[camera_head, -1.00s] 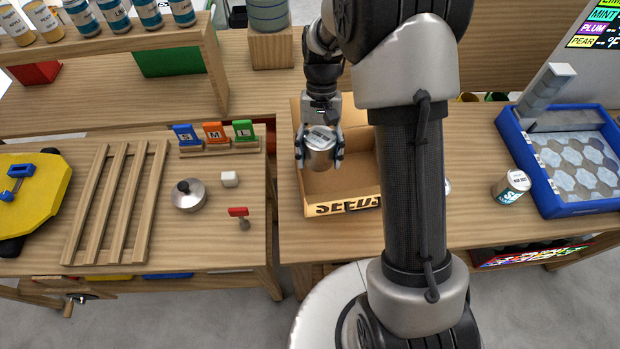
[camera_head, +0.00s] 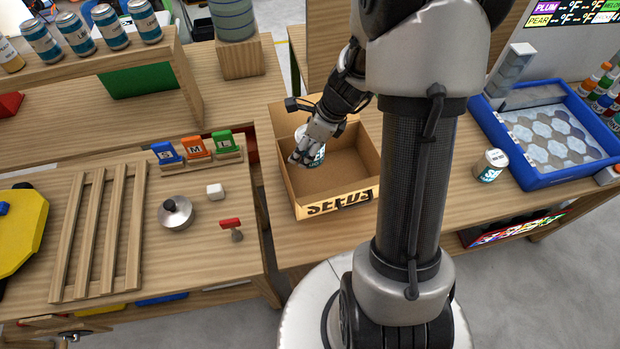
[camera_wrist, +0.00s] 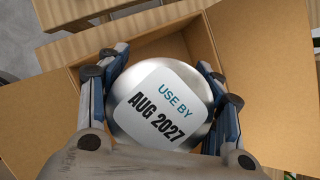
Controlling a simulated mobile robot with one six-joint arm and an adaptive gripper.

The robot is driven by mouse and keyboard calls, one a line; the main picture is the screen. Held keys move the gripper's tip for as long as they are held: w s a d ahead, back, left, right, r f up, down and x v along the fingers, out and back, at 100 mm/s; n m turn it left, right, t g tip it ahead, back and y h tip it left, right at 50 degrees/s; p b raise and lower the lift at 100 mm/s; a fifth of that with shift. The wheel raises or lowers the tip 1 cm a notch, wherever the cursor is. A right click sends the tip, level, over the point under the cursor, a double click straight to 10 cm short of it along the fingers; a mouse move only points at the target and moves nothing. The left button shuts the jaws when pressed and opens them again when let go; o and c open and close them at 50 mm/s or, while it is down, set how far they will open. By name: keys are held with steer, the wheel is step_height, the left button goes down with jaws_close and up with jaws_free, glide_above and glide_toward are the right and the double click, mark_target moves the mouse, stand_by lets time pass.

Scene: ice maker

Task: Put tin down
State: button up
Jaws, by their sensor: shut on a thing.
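A silver-ended tin (camera_wrist: 185,75) with a "USE BY AUG 2027" label fills the middle of the wrist view. My gripper (camera_wrist: 163,92) is shut on it, with one finger on each side. In the head view the tin (camera_head: 318,155) shows partly behind my gripper (camera_head: 305,158), within the left part of an open cardboard box (camera_head: 342,201) marked "SEEDS". The box walls surround the tin in the wrist view. Whether the tin's bottom touches the box floor is hidden.
Another tin (camera_head: 490,165) stands on the table right of the box, beside a blue tray (camera_head: 545,180). A wooden rack with cans (camera_head: 93,27) stands at the back left.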

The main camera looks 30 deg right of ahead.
step_height(320, 180, down, 13)
steer(key=b, duration=0.6)
steer(key=shift+f, duration=0.15)
steer(key=shift+f, duration=0.15)
steer(key=o, duration=0.8)
steer(key=shift+b, duration=0.3)
steer(key=shift+o, duration=0.7)
